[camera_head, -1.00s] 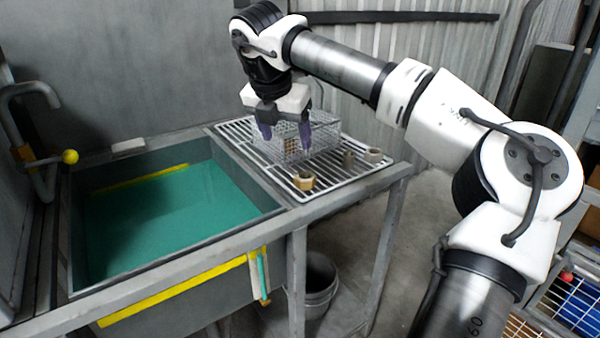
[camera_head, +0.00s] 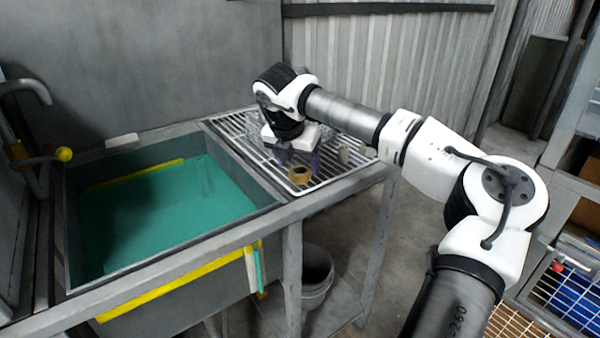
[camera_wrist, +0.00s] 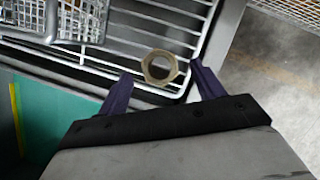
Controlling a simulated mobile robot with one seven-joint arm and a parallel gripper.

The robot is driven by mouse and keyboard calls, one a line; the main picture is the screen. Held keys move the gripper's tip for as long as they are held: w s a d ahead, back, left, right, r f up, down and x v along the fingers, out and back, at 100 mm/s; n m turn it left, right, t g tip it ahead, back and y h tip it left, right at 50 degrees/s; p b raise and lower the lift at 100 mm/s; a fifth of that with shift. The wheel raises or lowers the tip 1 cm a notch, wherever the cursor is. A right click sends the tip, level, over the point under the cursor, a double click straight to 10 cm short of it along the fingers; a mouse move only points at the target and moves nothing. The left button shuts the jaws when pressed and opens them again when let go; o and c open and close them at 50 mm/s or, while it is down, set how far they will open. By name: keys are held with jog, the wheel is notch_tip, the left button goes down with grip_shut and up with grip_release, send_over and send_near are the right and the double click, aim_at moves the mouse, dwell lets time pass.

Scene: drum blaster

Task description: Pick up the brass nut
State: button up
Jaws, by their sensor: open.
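The brass nut (camera_head: 300,174) lies on the white wire rack (camera_head: 335,172) near the rack's front edge. In the wrist view the nut (camera_wrist: 159,68) shows as a hexagonal ring, just beyond and between my two purple fingertips. My gripper (camera_head: 299,163) is low over the rack, behind the nut in the head view. In the wrist view my gripper (camera_wrist: 157,80) is open and empty, with one finger on each side of the nut. I cannot tell how far the fingertips are above the rack.
A wire mesh basket (camera_wrist: 85,18) stands on the rack, partly hidden by my arm in the head view. A sink with a green floor (camera_head: 160,215) adjoins on the left.

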jog(key=shift+x, duration=1.05)
jog(key=c, duration=1.2)
jog(key=shift+r, duration=0.15)
